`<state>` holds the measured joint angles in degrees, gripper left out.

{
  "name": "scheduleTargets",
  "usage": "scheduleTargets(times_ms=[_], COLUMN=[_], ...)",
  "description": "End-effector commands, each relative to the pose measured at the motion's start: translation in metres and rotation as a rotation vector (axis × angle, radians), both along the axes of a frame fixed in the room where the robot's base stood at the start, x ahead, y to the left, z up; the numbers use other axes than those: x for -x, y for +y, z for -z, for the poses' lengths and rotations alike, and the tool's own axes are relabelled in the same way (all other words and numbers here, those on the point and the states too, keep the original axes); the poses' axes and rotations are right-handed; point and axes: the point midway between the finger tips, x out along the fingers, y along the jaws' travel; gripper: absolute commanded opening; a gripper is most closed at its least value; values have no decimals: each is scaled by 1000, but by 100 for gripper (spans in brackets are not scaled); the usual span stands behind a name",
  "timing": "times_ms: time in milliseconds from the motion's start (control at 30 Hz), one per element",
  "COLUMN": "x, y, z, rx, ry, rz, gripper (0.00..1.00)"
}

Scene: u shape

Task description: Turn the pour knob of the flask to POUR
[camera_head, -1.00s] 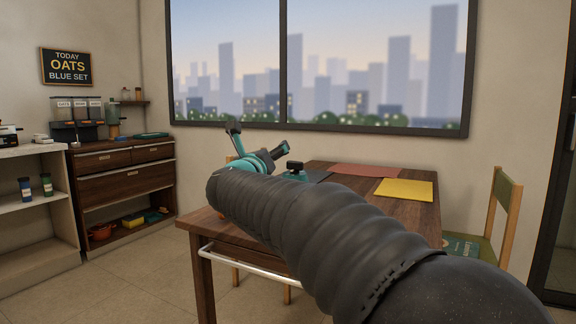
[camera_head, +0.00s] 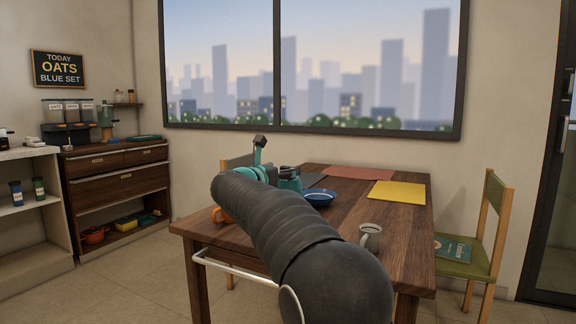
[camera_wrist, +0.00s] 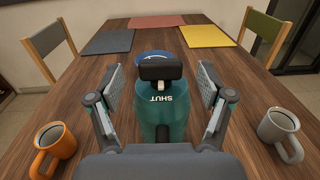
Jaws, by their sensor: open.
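The teal flask (camera_wrist: 165,118) stands upright on the wooden table, with a black pour knob (camera_wrist: 160,68) on top. The word SHUT shows upside down on the flask just below the knob. My gripper (camera_wrist: 161,84) is open, one finger at each side of the flask's upper part in the wrist view, apart from it as far as I can tell. In the head view the flask (camera_head: 290,180) is partly hidden behind my arm.
An orange mug (camera_wrist: 52,148) stands left of the gripper and a grey mug (camera_wrist: 282,130) right of it. A blue bowl (camera_head: 319,197) sits close by the flask. Grey, red (camera_head: 356,172) and yellow (camera_head: 398,192) mats lie farther back. Chairs flank the table.

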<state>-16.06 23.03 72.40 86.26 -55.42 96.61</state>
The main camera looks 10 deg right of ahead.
Motion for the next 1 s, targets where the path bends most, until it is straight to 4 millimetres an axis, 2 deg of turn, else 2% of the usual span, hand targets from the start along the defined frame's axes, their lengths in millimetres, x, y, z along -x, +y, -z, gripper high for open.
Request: scheduleTargets(times_ms=[233,633,667,900,1000], x=[-24,-29,-29,-29,-29], y=[-20,-24,-24,-24,-24], z=[-1,0,0,0,0], rx=[0,0,0,0,0], ry=[0,0,0,0,0], rz=[0,-1,-1,-1,-1], gripper=[79,79,77,18,18])
